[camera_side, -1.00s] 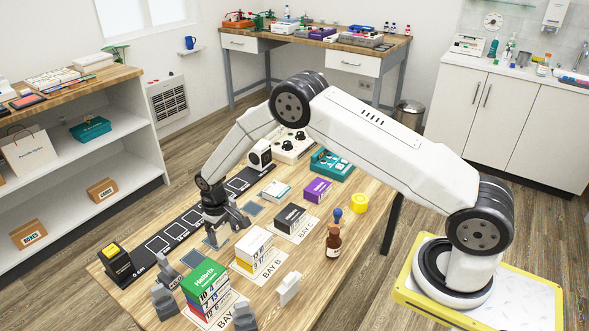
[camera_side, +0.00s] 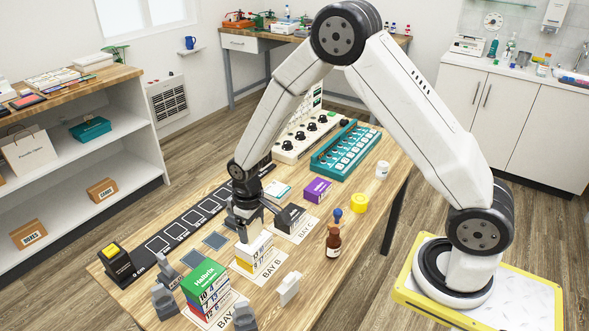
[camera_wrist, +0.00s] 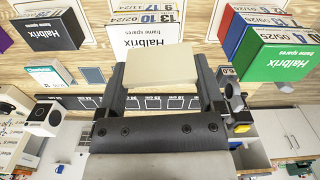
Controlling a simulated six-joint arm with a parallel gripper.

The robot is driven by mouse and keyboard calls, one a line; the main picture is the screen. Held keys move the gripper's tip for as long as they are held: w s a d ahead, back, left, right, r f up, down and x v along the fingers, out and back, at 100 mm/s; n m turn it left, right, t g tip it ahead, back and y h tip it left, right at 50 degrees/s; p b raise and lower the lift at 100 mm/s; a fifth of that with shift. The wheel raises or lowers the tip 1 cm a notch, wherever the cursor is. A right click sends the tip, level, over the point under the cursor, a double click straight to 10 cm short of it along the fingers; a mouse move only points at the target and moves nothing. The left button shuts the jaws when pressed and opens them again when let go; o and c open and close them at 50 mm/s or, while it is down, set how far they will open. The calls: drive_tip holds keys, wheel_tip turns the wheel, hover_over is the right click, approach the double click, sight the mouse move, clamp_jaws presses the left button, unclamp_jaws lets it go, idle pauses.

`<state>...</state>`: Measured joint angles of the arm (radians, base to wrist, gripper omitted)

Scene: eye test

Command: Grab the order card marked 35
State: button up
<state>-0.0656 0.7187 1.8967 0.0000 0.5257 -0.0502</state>
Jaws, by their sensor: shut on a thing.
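My gripper (camera_side: 250,228) points down at the white boxes (camera_side: 253,258) in bay B. In the wrist view, my gripper (camera_wrist: 160,78) is shut on a plain pale cream block (camera_wrist: 160,62) that shows no readable marking. I can read no card marked 35 in either view.
A black box (camera_side: 290,218) is in bay C. A brown bottle (camera_side: 333,242) and a white piece (camera_side: 290,288) stand to the right. A black marked strip (camera_side: 158,243) runs along the far edge.

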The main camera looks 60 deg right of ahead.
drive_tip(key=shift+s+r, duration=0.25)
drive_tip(key=shift+s, duration=0.3)
drive_tip(key=shift+d, duration=0.1)
